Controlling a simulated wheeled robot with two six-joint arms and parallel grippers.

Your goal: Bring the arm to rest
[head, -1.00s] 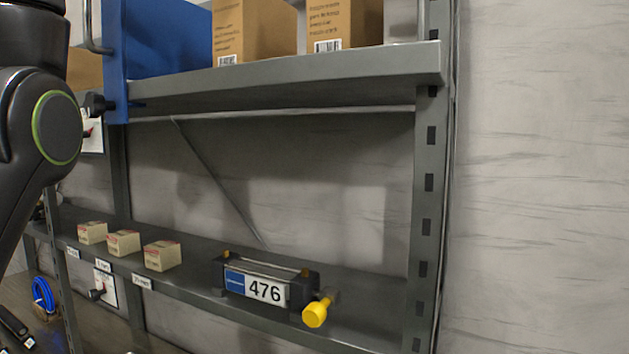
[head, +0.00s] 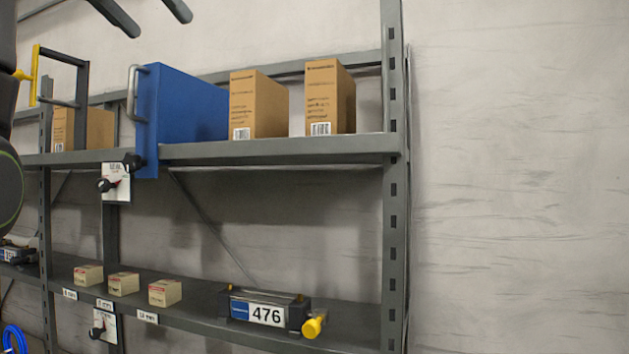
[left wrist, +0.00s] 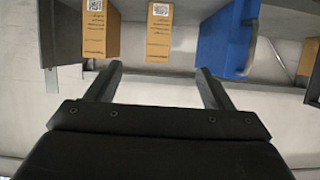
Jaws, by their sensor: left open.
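My left gripper (head: 161,25) shows at the top left of the head view, with its two dark fingers spread apart. It also shows in the left wrist view (left wrist: 159,70), open with nothing between the fingers. It is apart from the shelf goods in that view, where the boxes appear upside down. Part of my arm (head: 10,185) runs along the left edge of the head view. My right gripper is in neither view.
A grey rack's upper shelf (head: 290,149) holds a blue case (head: 185,105) with a handle and cardboard boxes (head: 258,105). The lower shelf (head: 205,297) holds small cartons (head: 165,292) and a device marked 476 (head: 264,313) with a yellow knob. The wall at right is bare.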

